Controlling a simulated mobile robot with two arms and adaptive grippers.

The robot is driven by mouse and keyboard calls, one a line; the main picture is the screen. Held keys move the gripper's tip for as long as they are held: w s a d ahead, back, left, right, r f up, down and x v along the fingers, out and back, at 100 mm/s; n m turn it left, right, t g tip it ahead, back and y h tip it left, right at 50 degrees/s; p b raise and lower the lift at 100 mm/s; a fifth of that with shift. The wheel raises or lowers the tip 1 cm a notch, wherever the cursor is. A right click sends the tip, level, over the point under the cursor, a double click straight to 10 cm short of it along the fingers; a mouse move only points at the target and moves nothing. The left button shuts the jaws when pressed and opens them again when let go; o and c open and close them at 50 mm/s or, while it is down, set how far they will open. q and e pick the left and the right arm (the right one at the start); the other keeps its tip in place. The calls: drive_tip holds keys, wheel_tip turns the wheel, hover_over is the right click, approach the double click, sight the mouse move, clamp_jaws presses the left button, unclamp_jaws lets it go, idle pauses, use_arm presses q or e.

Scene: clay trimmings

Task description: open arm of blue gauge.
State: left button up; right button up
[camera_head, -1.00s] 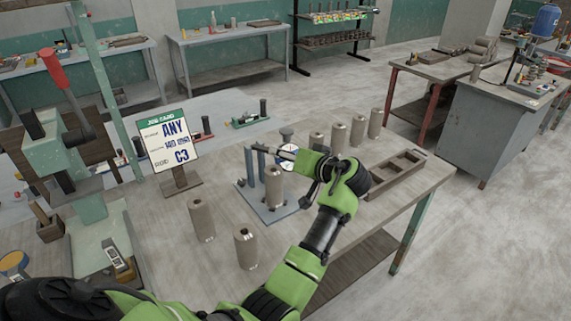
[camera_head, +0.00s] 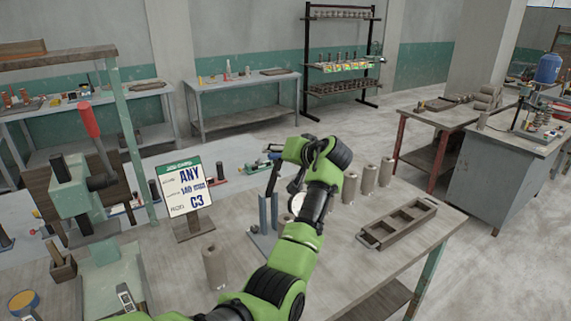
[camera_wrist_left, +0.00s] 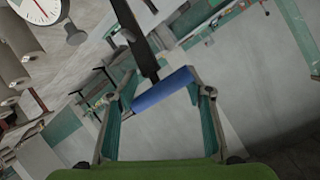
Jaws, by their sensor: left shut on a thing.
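The blue gauge stands on the bench with upright posts (camera_head: 268,213) on a flat base. Its white dial (camera_head: 297,203) is partly hidden by my arm; the dial also shows in the left wrist view (camera_wrist_left: 40,8). My left gripper (camera_wrist_left: 163,90) is shut on a blue cylindrical handle (camera_wrist_left: 164,91), which joins a dark bar (camera_wrist_left: 137,38), seemingly the gauge's arm. In the head view, a dark bar (camera_head: 272,180) slants up from the posts to my gripper. The gauge's middle is hidden behind my arm. My right gripper is not in view.
Brown clay cylinders stand on the bench, one in front (camera_head: 215,266) and several behind my arm (camera_head: 369,180). A tray with compartments (camera_head: 398,222) lies at right. A job card (camera_head: 184,188) and a green press with a red handle (camera_head: 88,120) are at left.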

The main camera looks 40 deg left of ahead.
use_arm(q)
drive_tip(key=shift+w+a+r, duration=0.15)
drive_tip(key=shift+a+r, duration=0.2)
drive_tip(key=shift+a, duration=0.3)
drive_tip(key=o, duration=1.5)
drive_tip(key=shift+f, duration=0.1)
drive_tip(key=shift+o, duration=0.2)
drive_tip(key=shift+d, duration=0.1)
drive_tip(key=shift+d, duration=0.25)
drive_tip(key=v, duration=1.1)
drive_tip(key=shift+d, duration=0.1)
